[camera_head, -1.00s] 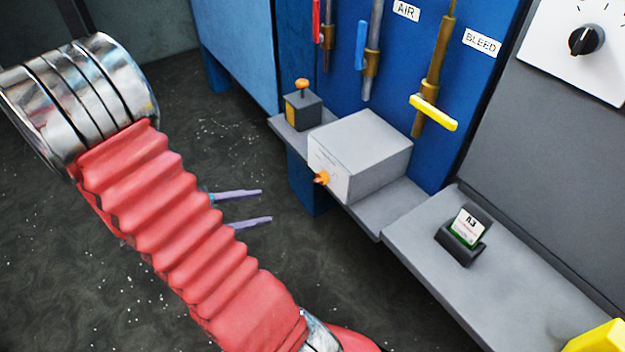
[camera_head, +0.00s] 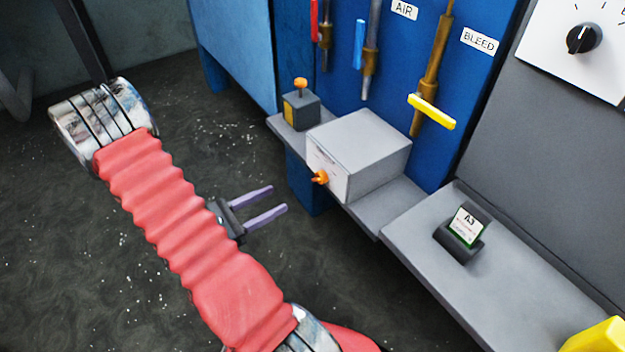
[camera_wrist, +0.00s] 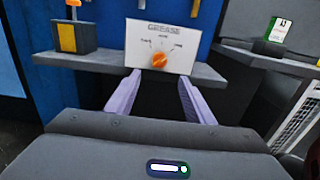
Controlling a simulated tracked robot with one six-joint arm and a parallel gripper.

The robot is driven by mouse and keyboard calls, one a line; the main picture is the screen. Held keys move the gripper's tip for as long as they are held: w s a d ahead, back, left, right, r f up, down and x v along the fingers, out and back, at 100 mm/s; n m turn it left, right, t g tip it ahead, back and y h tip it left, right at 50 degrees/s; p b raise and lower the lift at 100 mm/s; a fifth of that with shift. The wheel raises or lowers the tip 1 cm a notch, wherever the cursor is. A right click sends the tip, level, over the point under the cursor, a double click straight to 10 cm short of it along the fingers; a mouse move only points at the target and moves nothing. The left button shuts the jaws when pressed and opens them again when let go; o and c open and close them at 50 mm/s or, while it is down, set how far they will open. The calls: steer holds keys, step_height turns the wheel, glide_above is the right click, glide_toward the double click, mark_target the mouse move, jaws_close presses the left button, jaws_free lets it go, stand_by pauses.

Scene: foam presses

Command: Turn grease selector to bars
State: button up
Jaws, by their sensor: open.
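The grease selector is an orange knob (camera_wrist: 160,59) on the white front plate (camera_wrist: 137,35) of a grey box (camera_head: 366,143). The plate reads GREASE at its top, with several small labels around the knob that are too blurred to read surely. The knob (camera_head: 320,177) also shows in the head view, on the box's left-facing front. My gripper (camera_head: 280,200) is open and empty, its two lilac fingers pointing at the box from the left, apart from the knob. In the wrist view the fingers (camera_wrist: 155,95) lie below and either side of the knob.
The box stands on a grey shelf (camera_head: 385,212). A small dark box with an orange button (camera_head: 300,105) stands behind it. Blue, red and yellow (camera_head: 432,111) valve levers hang on the blue panel. A card holder (camera_head: 460,237) sits on the right ledge. The floor left is clear.

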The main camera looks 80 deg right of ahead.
mark_target(315, 179)
steer(key=shift+s+d, duration=0.1)
steer(key=shift+x, duration=6.8)
steer(key=shift+c, duration=0.6)
steer(key=c, duration=0.9)
